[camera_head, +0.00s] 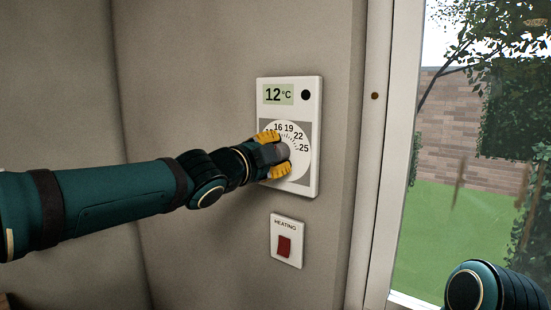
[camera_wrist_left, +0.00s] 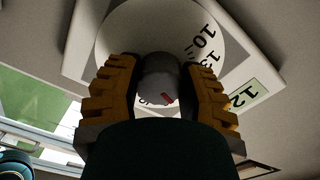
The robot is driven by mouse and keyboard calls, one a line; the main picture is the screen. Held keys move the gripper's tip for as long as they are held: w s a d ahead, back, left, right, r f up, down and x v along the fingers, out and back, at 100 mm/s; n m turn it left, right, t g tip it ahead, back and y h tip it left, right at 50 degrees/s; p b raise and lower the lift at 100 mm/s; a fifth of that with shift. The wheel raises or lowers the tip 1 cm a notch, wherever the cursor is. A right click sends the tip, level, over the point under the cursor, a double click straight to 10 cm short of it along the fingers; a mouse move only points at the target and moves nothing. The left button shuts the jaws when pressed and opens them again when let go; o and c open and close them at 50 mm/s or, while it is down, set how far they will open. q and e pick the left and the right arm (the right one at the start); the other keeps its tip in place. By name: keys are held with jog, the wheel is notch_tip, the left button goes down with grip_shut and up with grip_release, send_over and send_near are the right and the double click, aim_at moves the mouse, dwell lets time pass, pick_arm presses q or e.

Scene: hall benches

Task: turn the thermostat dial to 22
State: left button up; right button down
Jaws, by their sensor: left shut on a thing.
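The thermostat (camera_head: 307,186) is a white wall panel. Its display (camera_head: 279,94) reads 12 °C. Its round white dial face (camera_head: 301,161) shows 16, 19, 22 and 25; 10 and 13 show in the left wrist view, where the dial face (camera_wrist_left: 122,38) is partly covered. My left gripper (camera_head: 277,156) has yellow fingers shut on the grey dial knob (camera_head: 282,151), one on each side. The knob (camera_wrist_left: 157,78) shows a red mark in the left wrist view; I cannot tell which number it points at. My right gripper is out of view.
A white heating switch plate (camera_head: 287,256) with a red rocker (camera_head: 284,246) sits on the wall just below the thermostat. A window frame (camera_head: 388,150) stands to the right, with a garden beyond. Part of my right arm shows at the lower right.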

pick_arm(q)
jog(key=m+b, duration=0.1)
jog(key=m, duration=0.3)
jog(key=shift+m, duration=0.4)
jog(key=shift+r, duration=0.1)
dwell(0.3)
jog(key=o, duration=1.2)
jog(key=shift+w, duration=0.1)
jog(key=shift+o, duration=0.2)
jog(key=v, duration=1.2)
